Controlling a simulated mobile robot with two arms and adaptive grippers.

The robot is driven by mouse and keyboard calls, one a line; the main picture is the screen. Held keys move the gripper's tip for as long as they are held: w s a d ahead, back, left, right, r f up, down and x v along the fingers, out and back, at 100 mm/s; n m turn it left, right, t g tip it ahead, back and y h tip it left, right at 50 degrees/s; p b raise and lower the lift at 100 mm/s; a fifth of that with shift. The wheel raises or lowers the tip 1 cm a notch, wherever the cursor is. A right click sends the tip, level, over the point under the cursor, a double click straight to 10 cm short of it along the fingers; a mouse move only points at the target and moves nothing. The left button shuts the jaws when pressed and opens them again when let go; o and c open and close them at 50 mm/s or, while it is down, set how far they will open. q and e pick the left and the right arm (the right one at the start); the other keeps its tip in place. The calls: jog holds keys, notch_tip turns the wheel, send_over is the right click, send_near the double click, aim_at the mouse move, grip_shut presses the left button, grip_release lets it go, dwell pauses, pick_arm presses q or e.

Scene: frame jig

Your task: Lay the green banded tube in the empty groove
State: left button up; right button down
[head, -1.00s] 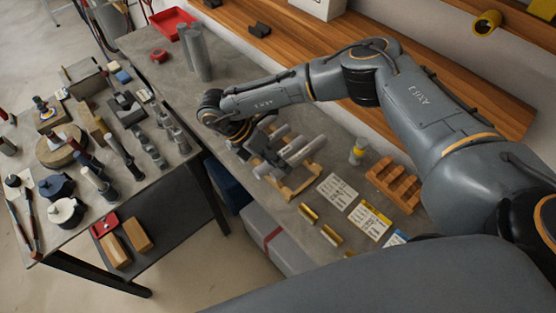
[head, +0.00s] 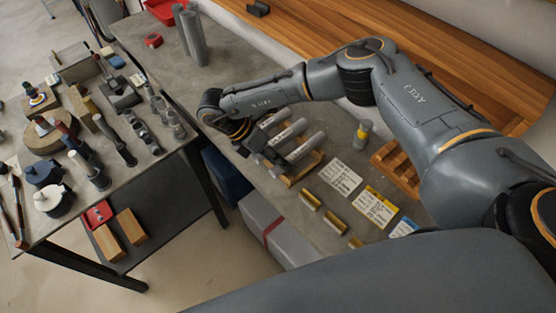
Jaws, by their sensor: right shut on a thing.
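My right gripper (head: 262,157) reaches over the wooden grooved frame (head: 313,160) on the grey bench. It is shut at the left end of a group of pale grey tubes lying slantwise over the frame. One tube (head: 291,131) and a nearer one (head: 306,148) show beyond the jaws. I take the held one to be the green banded tube, but no green band shows and the gripper hides much of it. The empty groove cannot be made out under the tubes and jaws. My left gripper is out of view.
A tube with a yellow band (head: 363,133) stands upright to the right, near a wooden slotted rack (head: 396,165). Printed cards (head: 375,207) and brass pieces (head: 335,222) lie in front. Tall grey cylinders (head: 192,38) stand at the back left.

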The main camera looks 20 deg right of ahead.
jog(key=shift+s+a+f, duration=0.1)
jog(key=shift+s+f, duration=0.3)
jog(key=shift+f, duration=0.3)
jog(key=c, duration=1.3)
grip_release()
jog(key=shift+o, duration=1.4)
jog(key=shift+w+f, duration=0.1)
jog(key=shift+f, duration=0.05)
jog(key=shift+w, duration=0.15)
jog(key=shift+w+r, duration=0.1)
jog(key=shift+r, duration=0.15)
jog(key=shift+r, duration=0.1)
